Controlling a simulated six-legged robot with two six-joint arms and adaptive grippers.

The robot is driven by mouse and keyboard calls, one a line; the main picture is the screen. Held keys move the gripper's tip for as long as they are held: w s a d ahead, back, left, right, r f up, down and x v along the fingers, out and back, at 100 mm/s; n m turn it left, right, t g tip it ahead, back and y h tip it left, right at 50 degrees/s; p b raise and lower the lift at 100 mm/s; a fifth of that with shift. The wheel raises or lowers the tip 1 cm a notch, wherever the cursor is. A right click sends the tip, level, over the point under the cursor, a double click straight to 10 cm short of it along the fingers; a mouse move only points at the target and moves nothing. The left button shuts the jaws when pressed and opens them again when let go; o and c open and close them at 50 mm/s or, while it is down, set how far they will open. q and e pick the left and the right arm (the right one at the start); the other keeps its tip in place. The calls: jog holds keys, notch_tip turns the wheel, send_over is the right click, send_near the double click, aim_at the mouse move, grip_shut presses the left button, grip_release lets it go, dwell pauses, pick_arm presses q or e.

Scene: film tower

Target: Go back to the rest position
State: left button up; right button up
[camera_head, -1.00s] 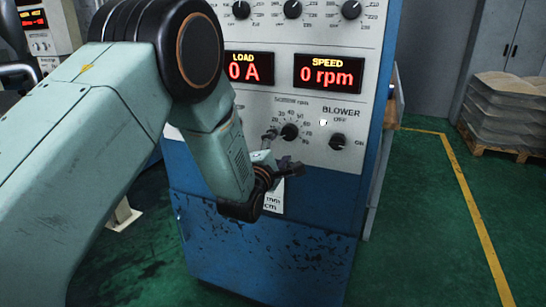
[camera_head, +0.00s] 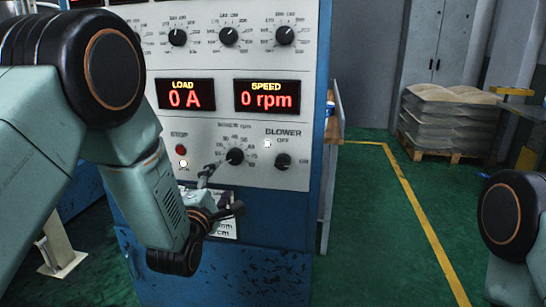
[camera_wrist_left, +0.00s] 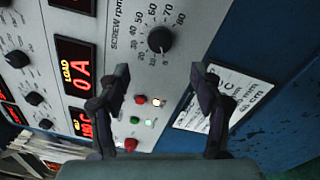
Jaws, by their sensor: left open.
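My left gripper (camera_head: 222,190) is open and empty in front of the lower part of the control panel (camera_head: 215,120), below the screw rpm knob (camera_head: 235,156). In the left wrist view its two fingers (camera_wrist_left: 160,75) stand apart, with the panel between and beyond them. No contact with the panel is visible. My right arm shows only as a joint (camera_head: 515,222) at the right edge of the head view; its gripper is out of view.
The blue cabinet (camera_head: 240,275) stands close in front. The load display (camera_head: 185,94) reads 0 A and the speed display (camera_head: 267,96) 0 rpm. The blower knob (camera_head: 283,161) is at the right. Stacked sacks (camera_head: 450,115) sit on a pallet behind. Green floor (camera_head: 370,240) is clear at right.

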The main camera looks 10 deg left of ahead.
pick_arm(q)
jog(key=s+f+m+g, duration=0.5)
jog(key=s+f+m, duration=0.3)
jog(key=f, duration=0.3)
jog(key=s+f+m+g, duration=0.5)
jog(key=s+f+m, duration=0.35)
jog(key=f, duration=0.25)
jog(key=s+f+m+g, duration=0.2)
jog(key=s+f+g, duration=0.2)
jog(key=s, duration=1)
jog(key=s+a+f+m+g, duration=0.1)
jog(key=s+f+g, duration=0.3)
jog(key=s, duration=1.1)
notch_tip(320, 180, down, 3)
jog(key=shift+r+m, duration=0.1)
jog(key=shift+m, duration=0.65)
